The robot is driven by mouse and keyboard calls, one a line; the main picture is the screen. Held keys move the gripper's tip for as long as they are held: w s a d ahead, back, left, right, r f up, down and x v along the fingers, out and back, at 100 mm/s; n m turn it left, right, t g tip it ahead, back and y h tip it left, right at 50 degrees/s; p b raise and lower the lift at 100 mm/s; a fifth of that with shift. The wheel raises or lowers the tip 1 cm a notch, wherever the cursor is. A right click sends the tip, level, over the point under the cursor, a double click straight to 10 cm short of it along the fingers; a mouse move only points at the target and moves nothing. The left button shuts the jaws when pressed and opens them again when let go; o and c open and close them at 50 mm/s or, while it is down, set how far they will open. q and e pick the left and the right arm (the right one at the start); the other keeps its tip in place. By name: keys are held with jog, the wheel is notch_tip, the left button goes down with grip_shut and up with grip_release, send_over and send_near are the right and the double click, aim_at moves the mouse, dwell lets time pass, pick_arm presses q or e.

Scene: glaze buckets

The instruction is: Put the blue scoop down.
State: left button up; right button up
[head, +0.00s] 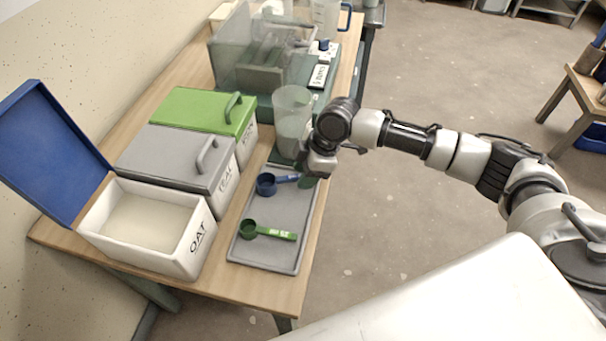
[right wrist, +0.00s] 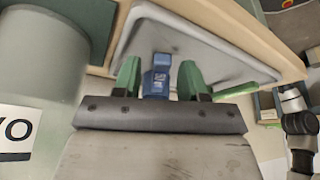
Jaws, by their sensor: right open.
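The blue scoop (head: 265,184) lies at the far part of the grey tray (head: 272,252), its cup to the left and its handle to the right under my right gripper (head: 304,177). In the right wrist view, the blue handle (right wrist: 157,76) shows between the two green fingertips of my right gripper (right wrist: 159,80). The fingers stand apart with gaps on both sides of the handle, so the gripper is open. Whether the scoop's whole underside touches the tray is hidden. My left gripper is in neither view.
A green scoop (head: 270,232) lies nearer on the tray. Left stand an open white OAT bin (head: 190,250) with its blue lid (head: 50,150) raised, a grey-lidded bin (head: 168,158) and a green-lidded bin (head: 200,108). A clear pitcher (head: 292,110) stands close behind my right gripper.

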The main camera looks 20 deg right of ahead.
jog(key=w+v, duration=0.1)
jog(key=v, duration=0.9)
jog(key=shift+s+d+r, duration=0.2)
jog(key=shift+s+r, duration=0.2)
jog(key=shift+s, duration=0.1)
